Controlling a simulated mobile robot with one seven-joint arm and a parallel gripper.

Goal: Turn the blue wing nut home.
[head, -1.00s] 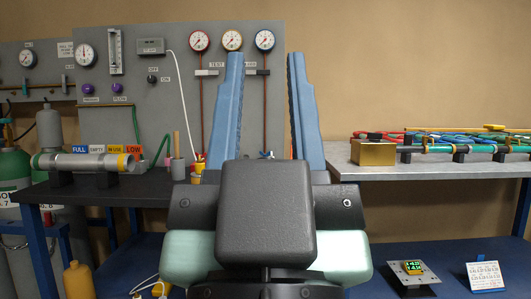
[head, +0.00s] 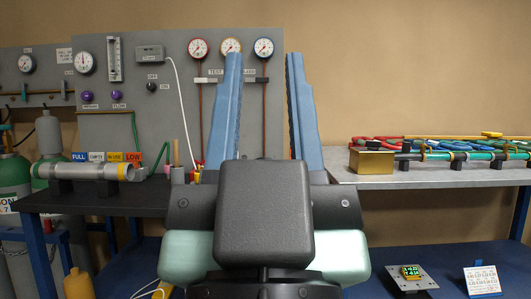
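My gripper (head: 263,55) fills the middle of the head view, its two long blue fingers pointing up and spread wide apart. The grey panel with its gauges shows between the fingers, and I see nothing held there. I cannot make out the blue wing nut; the palm and wrist of my gripper hide what lies low behind them.
A dark bench (head: 100,202) at left bears a silver cylinder (head: 85,171) on black supports. A pale bench (head: 430,176) at right bears a brass box (head: 372,161) and coloured tubes (head: 450,155). The grey gauge panel (head: 130,110) stands behind.

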